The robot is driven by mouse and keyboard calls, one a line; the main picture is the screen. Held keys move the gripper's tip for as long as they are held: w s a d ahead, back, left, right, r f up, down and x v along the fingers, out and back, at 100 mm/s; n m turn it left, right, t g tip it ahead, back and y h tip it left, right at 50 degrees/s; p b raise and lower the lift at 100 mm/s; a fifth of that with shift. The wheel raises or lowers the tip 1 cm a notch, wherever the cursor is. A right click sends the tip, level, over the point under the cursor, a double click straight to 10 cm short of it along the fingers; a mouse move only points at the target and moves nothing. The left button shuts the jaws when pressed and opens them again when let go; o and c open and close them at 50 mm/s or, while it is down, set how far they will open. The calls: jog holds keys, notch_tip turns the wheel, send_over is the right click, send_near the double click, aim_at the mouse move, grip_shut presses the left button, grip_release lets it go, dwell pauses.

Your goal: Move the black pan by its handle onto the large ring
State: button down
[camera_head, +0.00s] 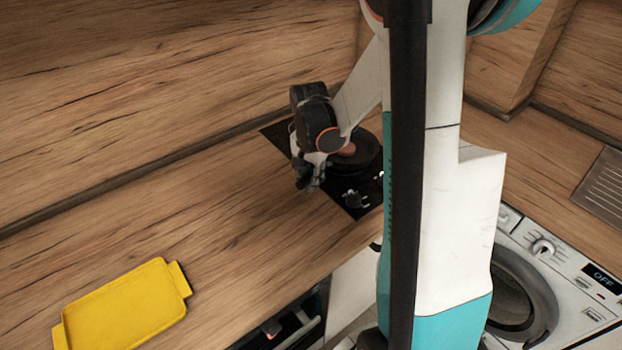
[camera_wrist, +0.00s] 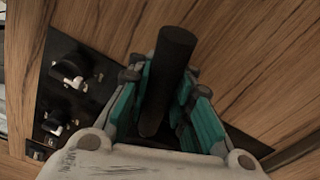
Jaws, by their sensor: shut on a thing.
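The black pan (camera_head: 367,158) is over the black hob, partly hidden behind my arm. My gripper (camera_head: 308,178) is at the pan's left side in the head view. In the wrist view the dark pan handle (camera_wrist: 172,62) stands between the teal fingers of my gripper (camera_wrist: 163,95), which are shut on it. The pan's body is out of sight there. The large ring is not distinguishable; the pan and my arm cover much of the hob. I cannot tell whether the pan touches the hob.
The black hob (camera_head: 352,205) has knobs (camera_wrist: 70,72) along one edge. A small brown thing (camera_head: 348,149) shows at the pan. A yellow tray (camera_head: 125,305) lies at the front left of the wooden counter. The counter between is clear. A white washing machine (camera_head: 560,270) stands at right.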

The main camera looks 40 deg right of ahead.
jog(key=shift+d, duration=0.1)
dwell(0.7)
jog(key=c, duration=1.3)
grip_release()
jog(key=shift+f, duration=0.1)
jog(key=shift+s+a+b, duration=0.1)
jog(key=shift+s+a, duration=0.35)
jog(key=shift+a, duration=0.65)
jog(key=shift+s+a+b, duration=0.1)
jog(key=shift+s+a, duration=0.35)
jog(key=shift+a, duration=0.65)
jog(key=shift+s+a+b, duration=0.1)
jog(key=shift+s+a, duration=0.35)
jog(key=shift+a, duration=0.65)
notch_tip(320, 180, up, 7)
jog(key=p, duration=0.5)
